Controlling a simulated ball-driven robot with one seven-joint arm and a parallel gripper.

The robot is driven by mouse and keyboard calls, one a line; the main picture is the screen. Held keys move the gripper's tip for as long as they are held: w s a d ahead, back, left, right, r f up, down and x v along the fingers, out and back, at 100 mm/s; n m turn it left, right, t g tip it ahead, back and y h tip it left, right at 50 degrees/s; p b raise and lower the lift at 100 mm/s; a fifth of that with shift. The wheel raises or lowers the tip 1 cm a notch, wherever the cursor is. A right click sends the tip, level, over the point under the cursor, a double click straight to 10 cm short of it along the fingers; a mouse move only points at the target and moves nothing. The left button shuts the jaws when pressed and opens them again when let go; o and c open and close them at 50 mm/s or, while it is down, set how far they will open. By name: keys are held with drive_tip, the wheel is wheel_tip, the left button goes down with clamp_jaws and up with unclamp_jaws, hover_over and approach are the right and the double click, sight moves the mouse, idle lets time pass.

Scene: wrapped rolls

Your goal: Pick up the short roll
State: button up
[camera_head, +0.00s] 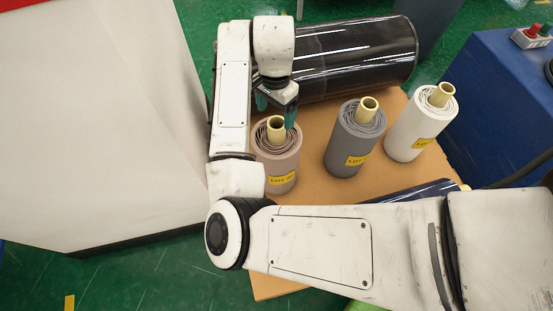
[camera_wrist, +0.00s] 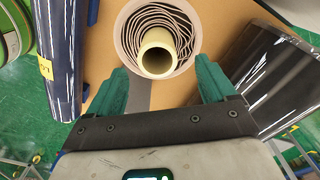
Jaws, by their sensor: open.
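An upright pinkish-brown roll (camera_head: 284,168) with a cream core and a yellow label stands on the tan board. It looks like the shortest of the upright rolls. My gripper (camera_head: 277,108) is just above and behind its top in the head view, with green fingers apart. In the wrist view the roll's wound end and core (camera_wrist: 157,50) lie ahead of the open gripper (camera_wrist: 162,75), roughly centred between the fingertips. The fingers hold nothing. Whether they reach below the roll's top edge is unclear.
A grey roll (camera_head: 353,140) and a white roll (camera_head: 418,130) stand to the right. A large dark glossy roll (camera_head: 350,60) lies behind. A dark blue roll (camera_head: 415,191) lies in front, partly hidden by my arm. A blue box (camera_head: 500,95) is at right. The tan board (camera_head: 283,284) shows bare patches.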

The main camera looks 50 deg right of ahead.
sight(277, 127)
drive_tip(key=shift+s+d+f, duration=0.1)
drive_tip(key=shift+s+f, duration=0.05)
drive_tip(key=shift+f, duration=3.2)
drive_tip(key=shift+c, duration=0.4)
clamp_jaws()
